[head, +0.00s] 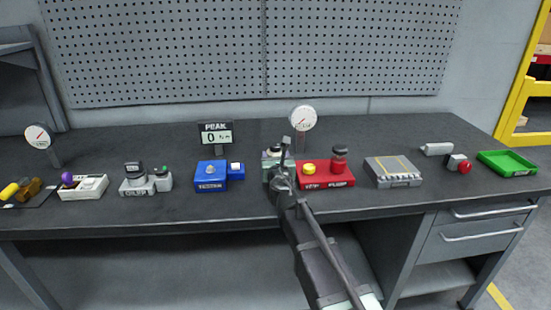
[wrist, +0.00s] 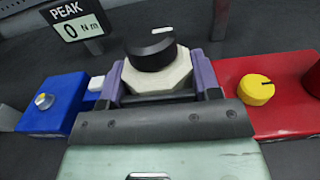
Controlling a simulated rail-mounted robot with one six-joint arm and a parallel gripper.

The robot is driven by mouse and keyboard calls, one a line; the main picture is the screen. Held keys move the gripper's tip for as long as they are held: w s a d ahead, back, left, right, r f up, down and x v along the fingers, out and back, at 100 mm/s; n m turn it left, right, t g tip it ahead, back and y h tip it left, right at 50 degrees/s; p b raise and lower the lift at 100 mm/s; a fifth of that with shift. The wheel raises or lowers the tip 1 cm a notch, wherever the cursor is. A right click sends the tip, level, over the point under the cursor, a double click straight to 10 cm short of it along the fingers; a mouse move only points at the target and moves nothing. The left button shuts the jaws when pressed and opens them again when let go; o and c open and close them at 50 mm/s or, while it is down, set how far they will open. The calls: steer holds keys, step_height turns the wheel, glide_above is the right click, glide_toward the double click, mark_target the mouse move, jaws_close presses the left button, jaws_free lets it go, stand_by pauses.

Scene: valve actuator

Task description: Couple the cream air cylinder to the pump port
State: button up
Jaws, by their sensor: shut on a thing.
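My gripper (wrist: 161,88) is shut on a cream many-sided body (wrist: 158,78) with a black round cap that bears a white mark; I take this for the cream air cylinder. In the head view my gripper (head: 276,166) is just left of the red pump base (head: 313,184), and the held body is mostly hidden by my arm. The pump carries a yellow knob (head: 309,168) and a red cylinder with a dark top (head: 339,160). The wrist view shows the pump (wrist: 290,112) to the right of the gripper. I cannot tell which part is its port.
A blue unit (head: 209,178) stands left of the gripper, with a PEAK display (head: 215,134) behind it. A round gauge (head: 302,118) stands behind the pump. Right are a grey block (head: 391,168) and a green tray (head: 507,163). The front bench strip is mostly clear.

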steer(key=shift+f, duration=0.15)
stand_by(0.5)
steer(key=shift+f+b, duration=0.35)
steer(key=shift+b, duration=0.15)
steer(key=shift+f+b, duration=1.2)
steer(key=o, duration=1.2)
steer(key=shift+s, duration=0.1)
steer(key=s, duration=0.3)
steer(key=s+d, duration=0.1)
steer(key=s, duration=0.6)
steer(key=shift+s+d+r, duration=0.1)
steer(key=shift+s+d, duration=0.2)
steer(key=shift+d, duration=0.1)
